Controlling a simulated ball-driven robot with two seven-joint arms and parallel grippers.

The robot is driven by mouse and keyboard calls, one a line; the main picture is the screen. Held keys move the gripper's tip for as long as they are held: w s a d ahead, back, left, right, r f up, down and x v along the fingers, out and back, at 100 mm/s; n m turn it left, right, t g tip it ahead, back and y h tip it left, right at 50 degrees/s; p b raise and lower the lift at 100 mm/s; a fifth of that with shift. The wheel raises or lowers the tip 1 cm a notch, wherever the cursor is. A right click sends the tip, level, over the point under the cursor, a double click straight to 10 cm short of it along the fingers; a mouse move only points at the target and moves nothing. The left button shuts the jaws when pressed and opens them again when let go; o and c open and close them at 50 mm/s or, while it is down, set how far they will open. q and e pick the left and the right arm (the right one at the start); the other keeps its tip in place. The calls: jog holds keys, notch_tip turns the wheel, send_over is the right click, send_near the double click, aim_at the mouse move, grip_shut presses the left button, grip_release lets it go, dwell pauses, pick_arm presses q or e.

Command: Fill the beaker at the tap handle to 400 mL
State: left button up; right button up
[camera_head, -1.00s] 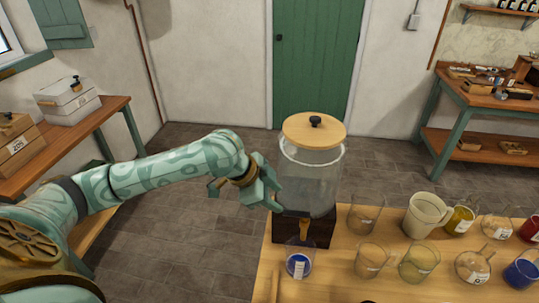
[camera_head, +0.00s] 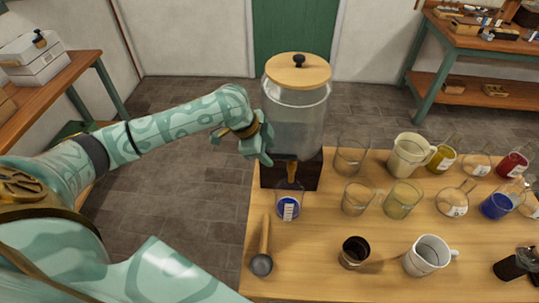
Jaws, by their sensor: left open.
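A glass dispenser (camera_head: 296,128) with a round wooden lid stands on a dark base at the table's back left. Its wooden tap handle (camera_head: 292,171) is at the front of the base. A clear beaker (camera_head: 289,207) with a white label stands below the tap. Blue shows in its lower part, but I cannot read a level. My left gripper (camera_head: 263,153) is open and empty, just left of the dispenser's lower body and above and left of the tap handle. I cannot tell whether it touches the glass. My right gripper is not in view.
Several glass vessels stand right of the dispenser, with a cream jug (camera_head: 408,155) among them. A wooden-handled tool (camera_head: 263,250), a dark cup (camera_head: 354,252) and a white mug (camera_head: 427,255) are nearer. The wooden table (camera_head: 320,278) has bare space at the front.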

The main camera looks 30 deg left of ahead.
pick_arm(q)
jog(key=shift+x, duration=0.9)
grip_shut()
jog(key=shift+s+r+p, duration=0.1)
jog(key=shift+r+p, duration=0.05)
jog(key=shift+p, duration=0.25)
jog(key=n+p, duration=0.2)
jog(key=p, duration=0.1)
jog(key=shift+s+d+t+y, duration=0.3)
jog(key=shift+s+y, duration=0.05)
jog(key=shift+y, duration=0.05)
jog(key=shift+s+p, duration=0.1)
jog(key=shift+p, duration=0.45)
jog(key=shift+d, duration=0.1)
